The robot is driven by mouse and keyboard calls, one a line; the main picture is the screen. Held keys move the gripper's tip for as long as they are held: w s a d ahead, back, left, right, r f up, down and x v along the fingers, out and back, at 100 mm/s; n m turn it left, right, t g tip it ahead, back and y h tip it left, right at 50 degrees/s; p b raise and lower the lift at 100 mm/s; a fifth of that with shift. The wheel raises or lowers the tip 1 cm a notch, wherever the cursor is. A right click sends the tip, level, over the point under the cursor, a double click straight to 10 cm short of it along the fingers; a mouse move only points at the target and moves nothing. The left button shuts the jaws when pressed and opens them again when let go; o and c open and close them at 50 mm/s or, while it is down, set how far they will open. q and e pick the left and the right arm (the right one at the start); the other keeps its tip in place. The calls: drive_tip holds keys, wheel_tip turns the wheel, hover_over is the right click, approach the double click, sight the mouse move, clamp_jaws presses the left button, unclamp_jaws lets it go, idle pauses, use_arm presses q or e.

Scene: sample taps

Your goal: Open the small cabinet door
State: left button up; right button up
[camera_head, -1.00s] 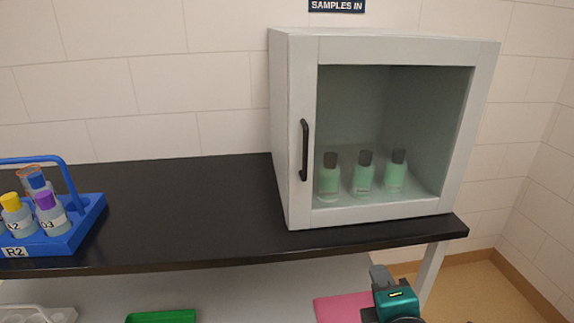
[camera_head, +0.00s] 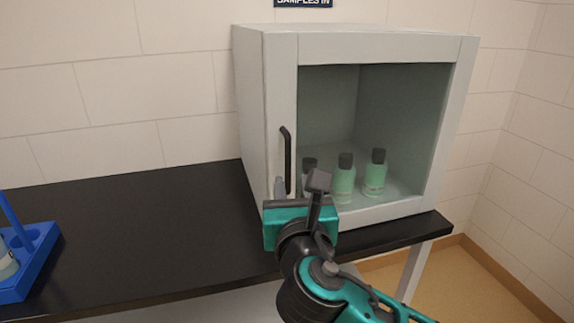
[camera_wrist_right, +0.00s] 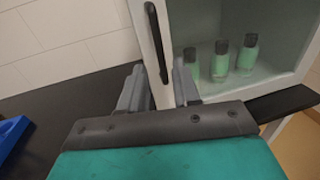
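The small white cabinet (camera_head: 252,110) stands on the black counter with its glass-fronted door (camera_head: 375,105) shut. A black vertical bar handle (camera_head: 286,160) is on the door's left edge; it also shows in the right wrist view (camera_wrist_right: 156,42). My right gripper (camera_head: 297,182) is in front of the door's lower left, just below and in front of the handle. In the right wrist view its two fingers (camera_wrist_right: 160,88) are apart, with the handle's lower end lined up between them. I cannot tell whether they touch it. My left gripper is not in view.
Several green bottles with dark caps, three in view (camera_head: 375,173), stand inside behind the glass. A blue carrier (camera_head: 35,255) sits at the left on the black counter (camera_head: 140,225). The counter between carrier and cabinet is clear.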

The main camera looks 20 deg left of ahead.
sight(288, 167)
drive_tip(key=x, duration=0.8)
clamp_jaws()
idle(0.5)
